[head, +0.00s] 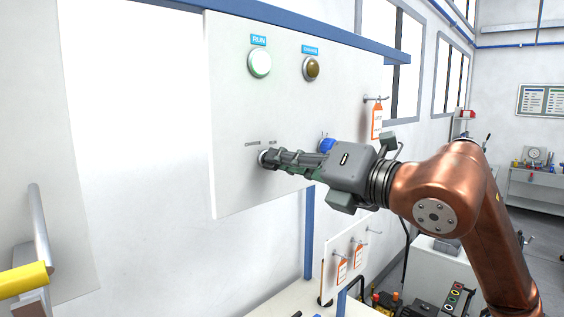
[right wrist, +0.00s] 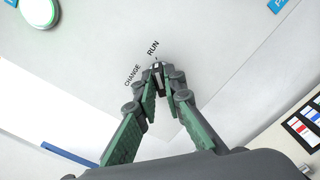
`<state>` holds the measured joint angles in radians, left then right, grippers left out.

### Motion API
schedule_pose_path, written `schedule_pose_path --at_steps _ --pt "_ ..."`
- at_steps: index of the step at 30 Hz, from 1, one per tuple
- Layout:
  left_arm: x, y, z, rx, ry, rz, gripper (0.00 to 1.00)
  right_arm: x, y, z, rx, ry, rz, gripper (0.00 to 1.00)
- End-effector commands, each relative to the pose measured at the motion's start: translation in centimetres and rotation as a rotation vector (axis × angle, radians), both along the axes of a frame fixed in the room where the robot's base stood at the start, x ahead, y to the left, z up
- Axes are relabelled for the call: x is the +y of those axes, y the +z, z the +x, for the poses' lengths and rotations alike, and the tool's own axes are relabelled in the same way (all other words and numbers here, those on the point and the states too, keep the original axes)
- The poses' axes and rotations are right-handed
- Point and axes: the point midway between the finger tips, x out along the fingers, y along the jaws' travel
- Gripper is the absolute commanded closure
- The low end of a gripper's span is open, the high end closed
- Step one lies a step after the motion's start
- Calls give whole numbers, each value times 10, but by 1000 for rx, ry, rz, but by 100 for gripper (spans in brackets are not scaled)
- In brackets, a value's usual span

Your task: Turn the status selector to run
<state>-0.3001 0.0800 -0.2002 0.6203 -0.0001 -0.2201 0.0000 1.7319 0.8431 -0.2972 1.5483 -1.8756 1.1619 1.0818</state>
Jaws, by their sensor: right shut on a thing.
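The status selector (head: 264,158) is a small round knob on the white panel (head: 231,110), with small labels above it. My right gripper (head: 271,159) is shut on its knob, reaching in from the right. In the right wrist view, the fingertips (right wrist: 158,72) close around the dark knob (right wrist: 157,66), hiding most of it. The words CHANGE and RUN are printed beside it, and the knob's visible end lies close to RUN. The RUN lamp (head: 260,63) above looks bright pale green. The lamp beside it (head: 311,68) is dark amber. My left gripper is not in view.
A blue knob (head: 327,145) sits on the panel just above my right gripper. An orange tag (head: 377,122) hangs from a peg to its right. More orange tags (head: 342,268) hang on a lower board.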

Motion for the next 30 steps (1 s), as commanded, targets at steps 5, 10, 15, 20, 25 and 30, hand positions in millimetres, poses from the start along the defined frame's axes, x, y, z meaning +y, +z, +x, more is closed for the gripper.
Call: schedule_pose_path --at_steps 5,10,15,20,25,30 --pt "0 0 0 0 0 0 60 -1 1 0 -1 -1 3 100" --pt "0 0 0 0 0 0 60 -1 1 0 -1 -1 3 85" --pt "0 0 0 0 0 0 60 0 1 0 -1 -1 2 74" --pt "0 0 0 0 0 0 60 0 0 0 -1 0 1 73" --pt "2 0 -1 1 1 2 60 -2 0 -2 -1 0 1 73" --pt "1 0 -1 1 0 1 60 -18 1 -16 -2 -3 1 73"
